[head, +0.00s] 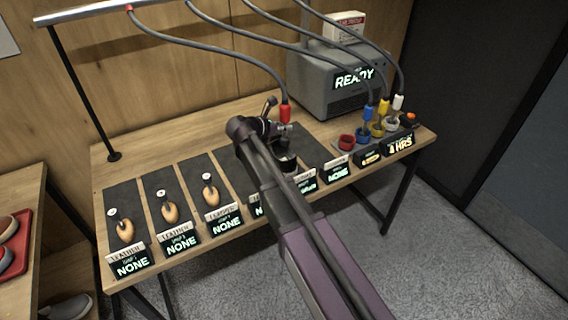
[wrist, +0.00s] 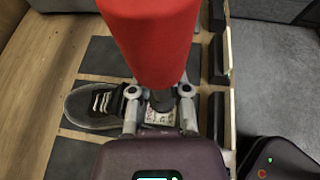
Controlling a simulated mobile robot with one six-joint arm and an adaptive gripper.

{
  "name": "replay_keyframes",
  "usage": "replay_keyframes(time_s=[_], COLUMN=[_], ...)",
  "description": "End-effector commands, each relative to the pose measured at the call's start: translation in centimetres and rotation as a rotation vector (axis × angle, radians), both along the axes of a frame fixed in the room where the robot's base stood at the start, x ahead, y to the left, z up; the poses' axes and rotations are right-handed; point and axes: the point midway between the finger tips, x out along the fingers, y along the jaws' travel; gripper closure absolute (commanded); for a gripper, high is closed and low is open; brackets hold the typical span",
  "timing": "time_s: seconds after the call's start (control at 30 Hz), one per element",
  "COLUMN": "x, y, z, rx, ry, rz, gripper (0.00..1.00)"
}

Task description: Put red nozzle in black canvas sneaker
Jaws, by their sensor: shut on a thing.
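The red nozzle (head: 285,114) hangs at the end of a grey hose and is held upright by my gripper (head: 272,130). In the wrist view the nozzle (wrist: 150,40) is a large red cylinder, and my gripper (wrist: 159,97) is shut on its narrow dark lower part. A black canvas sneaker (wrist: 92,106) with pale laces lies on the table below and left of the fingers in the wrist view. The fingers and nozzle hide its right part there. In the head view my arm covers most of that spot, so I cannot make out the sneaker clearly.
Blue (head: 368,113), yellow (head: 383,105) and white nozzles stand at the table's right, by a red ring (head: 346,142). A grey machine (head: 325,85) reads READY behind. Several tan shoe forms (head: 171,213) lie on dark mats at left. Signs line the front edge.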

Motion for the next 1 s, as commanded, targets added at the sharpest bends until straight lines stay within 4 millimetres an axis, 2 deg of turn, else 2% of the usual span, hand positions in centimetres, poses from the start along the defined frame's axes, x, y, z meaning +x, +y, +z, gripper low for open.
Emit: replay_keyframes(time_s=[0.47, 1.0], x=[0.0, 0.1], y=[-0.1, -0.2], z=[-0.3, -5.1], rx=[-0.001, -0.001], ry=[0.0, -0.001], rz=[-0.001, -0.002], gripper=[1.0, 1.0])
